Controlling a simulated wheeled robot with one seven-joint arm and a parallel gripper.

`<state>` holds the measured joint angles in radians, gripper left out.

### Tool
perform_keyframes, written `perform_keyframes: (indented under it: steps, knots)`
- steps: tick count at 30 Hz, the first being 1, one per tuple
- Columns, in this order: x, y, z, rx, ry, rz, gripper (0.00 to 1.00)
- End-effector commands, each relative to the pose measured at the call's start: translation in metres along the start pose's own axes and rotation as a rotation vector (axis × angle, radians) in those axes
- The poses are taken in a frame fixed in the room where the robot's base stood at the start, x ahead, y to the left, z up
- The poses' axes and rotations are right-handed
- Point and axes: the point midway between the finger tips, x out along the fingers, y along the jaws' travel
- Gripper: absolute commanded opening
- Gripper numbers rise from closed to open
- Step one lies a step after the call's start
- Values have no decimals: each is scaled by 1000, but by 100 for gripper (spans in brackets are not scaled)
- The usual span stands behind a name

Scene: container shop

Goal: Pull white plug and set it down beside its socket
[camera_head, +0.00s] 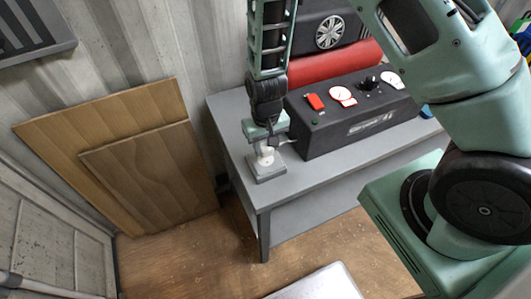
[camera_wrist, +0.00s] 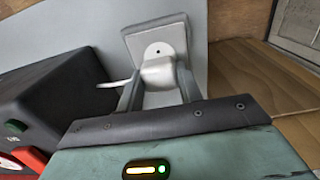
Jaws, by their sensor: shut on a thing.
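The white plug (camera_wrist: 158,74) is between the two fingers of my gripper (camera_wrist: 158,88) in the wrist view. My gripper is shut on it. In the head view my gripper (camera_head: 265,138) points down from above, and the white plug (camera_head: 265,157) shows just below the fingers. The socket (camera_head: 267,172) is a grey square block on the bench's near left corner. In the wrist view the socket (camera_wrist: 137,38) has a white round face with a dark hole, partly hidden by the plug. I cannot tell whether the plug is still seated or slightly clear.
A white cable (camera_wrist: 112,84) runs from the plug toward a black control box (camera_head: 350,126) with red and white parts, close to the right. The grey bench (camera_head: 310,180) has a clear strip in front of the box. Wooden boards (camera_head: 140,160) lean on the left wall.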

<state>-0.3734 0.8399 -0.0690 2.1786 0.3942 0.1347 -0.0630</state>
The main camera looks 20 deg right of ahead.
Motion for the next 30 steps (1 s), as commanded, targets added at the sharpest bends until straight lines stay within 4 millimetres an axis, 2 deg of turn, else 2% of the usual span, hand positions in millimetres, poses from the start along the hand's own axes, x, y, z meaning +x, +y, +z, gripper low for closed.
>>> perform_keyframes:
  steps: [18, 30]
  knots:
    - [-25, 0, 0, -1, 0, 0, 0]
    - [-27, 0, 0, -1, 0, 0, 0]
